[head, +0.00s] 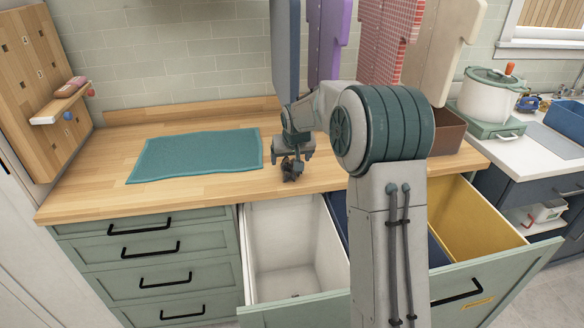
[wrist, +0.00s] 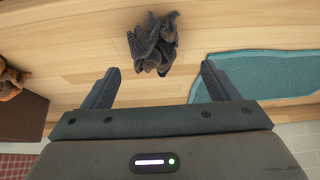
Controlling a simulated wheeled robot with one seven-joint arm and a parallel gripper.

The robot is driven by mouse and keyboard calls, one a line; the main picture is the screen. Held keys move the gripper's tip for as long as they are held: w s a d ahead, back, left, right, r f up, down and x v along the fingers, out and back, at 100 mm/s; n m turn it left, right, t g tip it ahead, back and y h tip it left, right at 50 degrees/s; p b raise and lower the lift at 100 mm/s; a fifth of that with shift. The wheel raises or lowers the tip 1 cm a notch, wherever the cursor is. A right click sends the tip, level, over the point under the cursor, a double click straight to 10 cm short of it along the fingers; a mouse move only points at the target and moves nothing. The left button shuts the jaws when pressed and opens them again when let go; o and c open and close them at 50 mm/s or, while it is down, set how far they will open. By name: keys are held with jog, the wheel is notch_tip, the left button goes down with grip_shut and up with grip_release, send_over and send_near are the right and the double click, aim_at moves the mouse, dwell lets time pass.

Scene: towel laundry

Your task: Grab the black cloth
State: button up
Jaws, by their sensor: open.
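The black cloth (wrist: 153,42) is a small crumpled dark grey-black heap on the wooden worktop in the wrist view. It lies just beyond my gripper's fingertips, roughly centred between them and apart from both. My gripper (wrist: 160,69) is open, with nothing between its fingers. In the head view my gripper (head: 292,158) points down over the front part of the worktop, with the dark cloth (head: 291,173) right below it. The fingers and cloth are small there and hard to separate.
A flat teal towel (head: 196,154) lies left on the worktop (head: 100,178). A brown box (head: 449,131) stands at the right; the wrist view shows a brown cloth (wrist: 10,80) in it. A drawer below is pulled out, with white (head: 300,240) and yellow (head: 482,222) bins. Cloths hang above.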

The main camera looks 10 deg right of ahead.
aim_at(292, 163)
jog(key=shift+d+p+x, duration=0.2)
jog(key=shift+p+x, duration=0.15)
jog(key=shift+x, duration=1.1)
jog(key=shift+d+p+x, duration=0.15)
jog(key=shift+p+x, duration=0.15)
jog(key=shift+x, duration=1.15)
jog(key=shift+s, duration=0.15)
jog(key=c, duration=1.1)
